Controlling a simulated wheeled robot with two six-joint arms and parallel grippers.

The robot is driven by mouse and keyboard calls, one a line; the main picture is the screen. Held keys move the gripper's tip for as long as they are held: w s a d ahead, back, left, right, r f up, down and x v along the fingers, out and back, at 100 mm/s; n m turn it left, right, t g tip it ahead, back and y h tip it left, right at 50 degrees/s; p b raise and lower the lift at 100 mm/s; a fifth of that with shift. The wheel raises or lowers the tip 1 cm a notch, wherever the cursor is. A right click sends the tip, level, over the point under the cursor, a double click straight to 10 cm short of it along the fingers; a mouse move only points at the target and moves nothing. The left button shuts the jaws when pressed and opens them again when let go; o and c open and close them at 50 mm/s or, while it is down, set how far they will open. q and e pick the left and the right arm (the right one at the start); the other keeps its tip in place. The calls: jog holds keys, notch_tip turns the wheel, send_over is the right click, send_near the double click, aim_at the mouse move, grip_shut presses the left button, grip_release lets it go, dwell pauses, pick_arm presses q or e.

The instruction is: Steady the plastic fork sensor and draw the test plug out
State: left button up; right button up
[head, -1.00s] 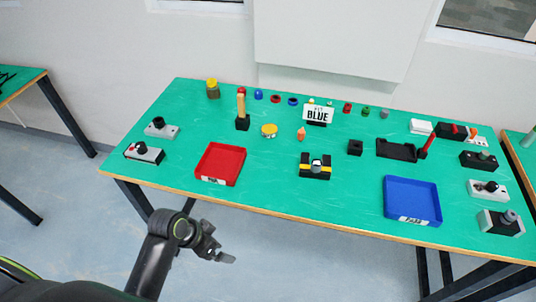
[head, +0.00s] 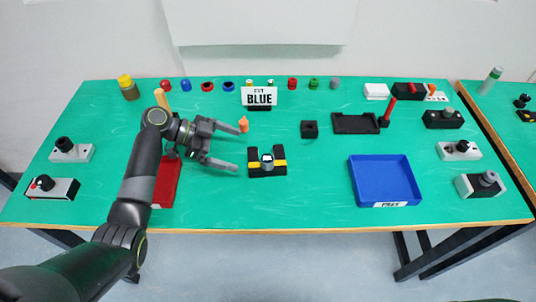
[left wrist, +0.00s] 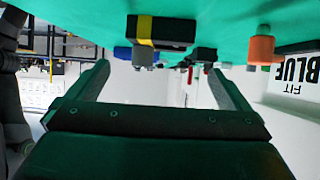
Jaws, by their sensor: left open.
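The fork sensor (head: 256,170) is a black U-shaped block with yellow stripes, standing on the green table near the middle. The test plug (head: 267,159), grey with a dark top, sits in its slot between the two prongs. My left gripper (head: 237,148) is open and empty, just left of the sensor, its fingers pointing toward it. The left wrist view appears upside down; the fork sensor (left wrist: 172,30) and the grey plug (left wrist: 143,56) show beyond the spread fingers. My right gripper is not in view.
A small orange piece (head: 243,124) stands close to my upper finger. A "FIT BLUE" sign (head: 259,97) is behind it. My arm partly covers a red tray (head: 166,186). A blue tray (head: 384,181) lies at right. The table between sensor and blue tray is clear.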

aim_at(257, 157)
pick_arm(q)
jog(key=shift+w, duration=0.1)
jog(key=shift+x, duration=1.1)
jog(key=b+x, duration=0.3)
jog(key=x, duration=0.3)
jog(key=shift+b+x, duration=0.45)
jog(key=shift+x, duration=0.5)
jog(key=shift+d+r, duration=0.1)
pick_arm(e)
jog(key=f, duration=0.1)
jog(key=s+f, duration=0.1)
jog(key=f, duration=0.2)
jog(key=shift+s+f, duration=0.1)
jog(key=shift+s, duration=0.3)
pick_arm(q)
jog(key=c, duration=0.6)
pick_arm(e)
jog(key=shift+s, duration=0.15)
pick_arm(q)
jog(key=shift+c, duration=0.2)
jog(key=shift+f, duration=0.25)
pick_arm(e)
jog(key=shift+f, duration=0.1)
